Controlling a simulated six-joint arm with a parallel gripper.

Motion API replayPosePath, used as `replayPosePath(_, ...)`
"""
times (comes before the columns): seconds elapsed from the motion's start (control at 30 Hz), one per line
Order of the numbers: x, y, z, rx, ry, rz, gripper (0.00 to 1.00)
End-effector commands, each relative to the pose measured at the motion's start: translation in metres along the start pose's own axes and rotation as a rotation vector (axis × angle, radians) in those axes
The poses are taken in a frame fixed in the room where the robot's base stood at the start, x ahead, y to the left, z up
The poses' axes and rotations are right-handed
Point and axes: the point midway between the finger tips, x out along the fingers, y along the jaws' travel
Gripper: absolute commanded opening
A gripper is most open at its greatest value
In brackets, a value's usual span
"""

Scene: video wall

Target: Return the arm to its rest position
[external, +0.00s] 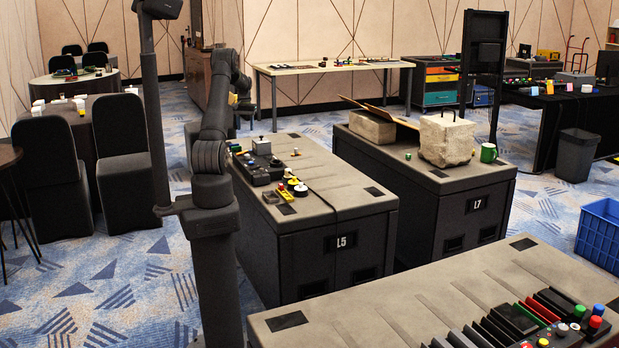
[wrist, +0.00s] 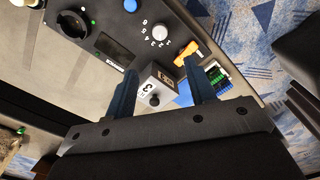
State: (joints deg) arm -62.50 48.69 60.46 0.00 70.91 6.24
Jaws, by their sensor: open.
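My arm stands upright on its column in the external view and bends over towards the far end of the bench marked L5. My gripper (wrist: 160,68) is open in the wrist view, with its two dark blue fingers spread apart. A small grey box with a black knob (wrist: 157,86) shows between and beyond the fingers; I see no finger closed on it. In the external view my gripper (external: 245,106) is small and dark, above and left of the grey box (external: 262,145), and its fingers are hard to make out.
A black control panel (wrist: 120,28) with a white dial and an orange switch lies close by. Bench L5 (external: 330,190) also carries colored buttons. Bench L7 (external: 455,183) holds a stone block (external: 446,138) and a green mug (external: 488,153). Dark chairs (external: 123,150) stand to the left.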

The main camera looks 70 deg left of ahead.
Motion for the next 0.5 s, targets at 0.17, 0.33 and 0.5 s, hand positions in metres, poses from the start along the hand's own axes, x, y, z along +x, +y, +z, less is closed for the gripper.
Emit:
replayPosePath(0.17, 0.037, 0.000, 0.001, 0.000, -0.004, 0.000, 0.50)
replayPosePath(0.33, 0.071, 0.000, 0.000, 0.000, -0.003, 0.000, 0.50)
replayPosePath(0.5, 0.105, 0.000, 0.001, 0.000, -0.002, 0.000, 0.50)
